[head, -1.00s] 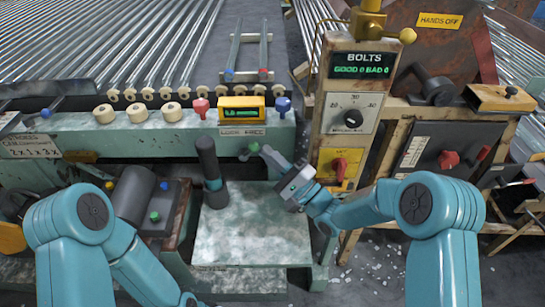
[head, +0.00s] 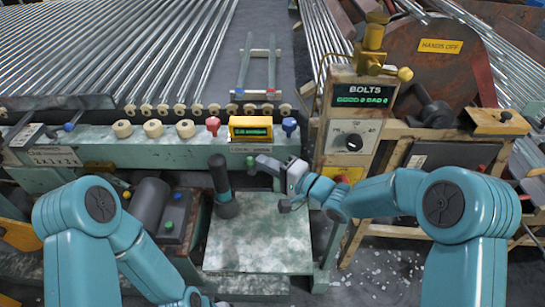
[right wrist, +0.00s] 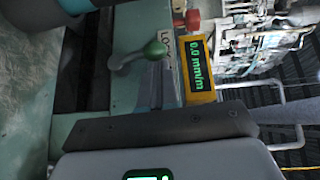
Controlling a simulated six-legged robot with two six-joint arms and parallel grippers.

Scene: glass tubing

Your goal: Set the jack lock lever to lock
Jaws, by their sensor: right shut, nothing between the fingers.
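The jack lock lever has a green knob (head: 249,162) and stands at the front of the green bench, below the yellow display. A small label (head: 248,147) with LOCK at its left end is just above it. In the right wrist view the lever's knob (right wrist: 155,49) lies beside the visible letters of LOCK. My right gripper (head: 264,166) is shut and empty, just right of the knob. I cannot tell whether it touches the knob. My left gripper is not visible; only my left arm shows.
A dark upright cylinder (head: 220,180) stands left of the lever, above a green plate (head: 258,240). The yellow display (head: 251,128) sits between red (head: 213,125) and blue (head: 289,125) knobs. The BOLTS post (head: 350,120) is to the right.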

